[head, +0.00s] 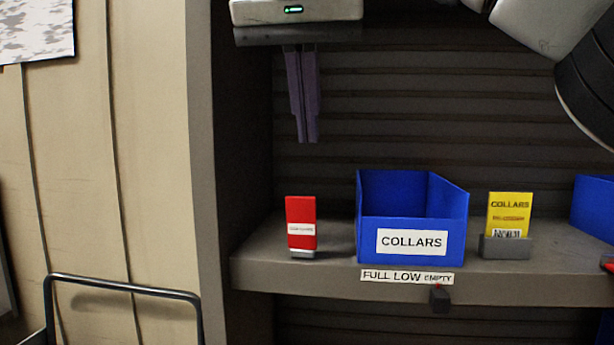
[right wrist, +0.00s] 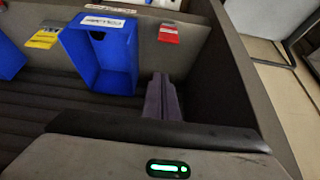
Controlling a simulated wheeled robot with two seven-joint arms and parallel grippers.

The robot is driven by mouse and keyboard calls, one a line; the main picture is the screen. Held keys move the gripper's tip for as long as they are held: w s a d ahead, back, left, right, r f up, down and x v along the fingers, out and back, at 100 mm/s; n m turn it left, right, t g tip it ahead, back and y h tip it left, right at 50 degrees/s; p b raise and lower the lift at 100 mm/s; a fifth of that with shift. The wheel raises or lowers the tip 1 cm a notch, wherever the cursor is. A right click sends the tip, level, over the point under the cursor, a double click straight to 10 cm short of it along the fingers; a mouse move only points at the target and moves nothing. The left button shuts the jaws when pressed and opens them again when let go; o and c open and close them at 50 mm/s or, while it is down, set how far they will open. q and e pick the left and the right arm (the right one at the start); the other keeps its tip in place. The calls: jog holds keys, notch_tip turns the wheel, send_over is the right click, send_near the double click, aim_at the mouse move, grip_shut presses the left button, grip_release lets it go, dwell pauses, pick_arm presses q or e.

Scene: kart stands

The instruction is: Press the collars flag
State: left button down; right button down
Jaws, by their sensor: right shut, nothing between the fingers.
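A red upright flag (head: 301,224) with a small white label, too small to read surely, stands on the shelf left of the blue bin marked COLLARS (head: 371,239). The red flag also shows in the right wrist view (right wrist: 168,33), as does the empty-looking blue bin (right wrist: 118,72). My right gripper (head: 308,138) points down, shut and empty, above and apart from the flag. Its purple-grey fingers also show in the right wrist view (right wrist: 162,92). My left gripper is not in view.
A yellow COLLARS card (head: 509,213) stands in a grey holder right of the bin. A FULL LOW EMPTY strip (head: 392,276) with a dark block (head: 440,299) is on the shelf edge. Another blue bin (head: 594,205) is at far right. A side panel (head: 213,170) bounds the left.

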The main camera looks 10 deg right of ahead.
aim_at(307, 203)
jog(key=f, duration=0.7)
jog(key=shift+w+d, duration=0.2)
jog(key=shift+w, duration=0.15)
jog(key=shift+s+a+f, duration=0.2)
jog(key=shift+s, duration=0.15)
